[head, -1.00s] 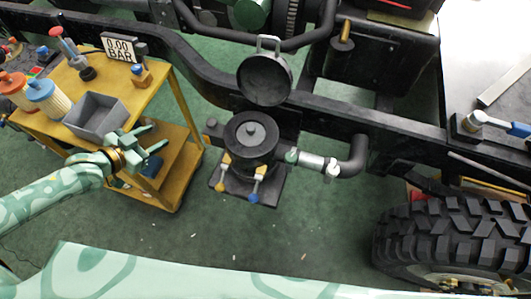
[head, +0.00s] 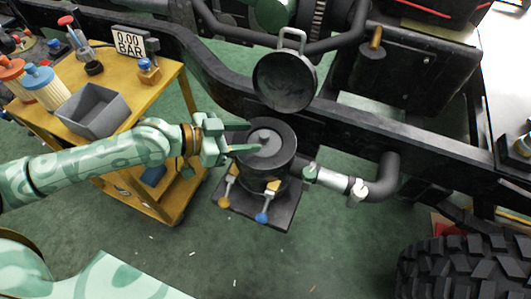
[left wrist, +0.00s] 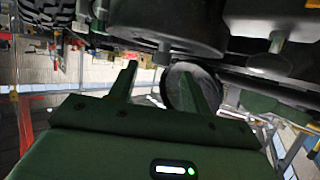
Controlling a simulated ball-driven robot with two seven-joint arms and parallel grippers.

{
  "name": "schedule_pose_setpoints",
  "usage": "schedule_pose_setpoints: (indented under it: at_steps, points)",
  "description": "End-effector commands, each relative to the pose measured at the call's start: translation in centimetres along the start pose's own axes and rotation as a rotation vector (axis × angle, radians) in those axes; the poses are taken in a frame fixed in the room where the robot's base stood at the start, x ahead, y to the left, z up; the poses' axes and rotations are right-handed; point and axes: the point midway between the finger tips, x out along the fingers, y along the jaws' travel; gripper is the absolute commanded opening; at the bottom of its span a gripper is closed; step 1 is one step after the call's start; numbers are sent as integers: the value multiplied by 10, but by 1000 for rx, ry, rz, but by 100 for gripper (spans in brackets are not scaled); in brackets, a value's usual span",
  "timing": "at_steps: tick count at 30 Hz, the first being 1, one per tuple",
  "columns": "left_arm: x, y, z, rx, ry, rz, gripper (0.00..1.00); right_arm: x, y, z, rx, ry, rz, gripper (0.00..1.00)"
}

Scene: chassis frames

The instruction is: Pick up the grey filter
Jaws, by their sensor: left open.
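The grey filter (head: 268,150) sits inside an open black round housing (head: 288,158) on the chassis; only its grey top and centre knob show. The housing's hinged lid (head: 284,84) stands open behind it. My left gripper (head: 246,138) is open, its fingers at the left rim of the housing, pointing right toward the knob. I cannot tell its height above the rim. The left wrist view looks upside down; the open fingers (left wrist: 158,90) frame the lid (left wrist: 181,82), and a small knob (left wrist: 163,53) shows under a dark round body. My right gripper is not in view.
A yellow cart (head: 168,98) on the left carries a grey bin (head: 92,110), an orange-topped and a blue-topped filter (head: 44,86) and a gauge reading 0.00 BAR (head: 129,41). A pipe (head: 335,180) leaves the housing on the right. A tyre (head: 465,268) stands at lower right.

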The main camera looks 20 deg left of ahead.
Motion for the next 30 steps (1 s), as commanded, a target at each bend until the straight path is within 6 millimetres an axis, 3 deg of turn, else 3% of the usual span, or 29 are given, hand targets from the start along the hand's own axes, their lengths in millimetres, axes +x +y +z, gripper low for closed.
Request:
schedule_pose_setpoints:
  at_steps: [6, 9, 12, 20, 21, 26, 30]
  points:
    - [23, -1, 5, -4, 0, 1, 48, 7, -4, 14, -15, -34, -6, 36]
    - [41, -2, 9, -5, 0, 1, 48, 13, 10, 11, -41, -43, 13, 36]
    - [53, -3, 6, -3, 0, 0, 48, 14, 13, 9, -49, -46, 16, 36]
    - [57, -3, 3, 1, -1, -1, 48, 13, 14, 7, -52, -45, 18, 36]
    - [57, -3, 3, 1, -1, -1, 46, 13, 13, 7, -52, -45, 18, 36]
    - [56, -3, 4, 1, -1, -1, 1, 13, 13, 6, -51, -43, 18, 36]
    - [56, -3, 3, 1, 0, -1, 0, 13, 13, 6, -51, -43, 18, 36]
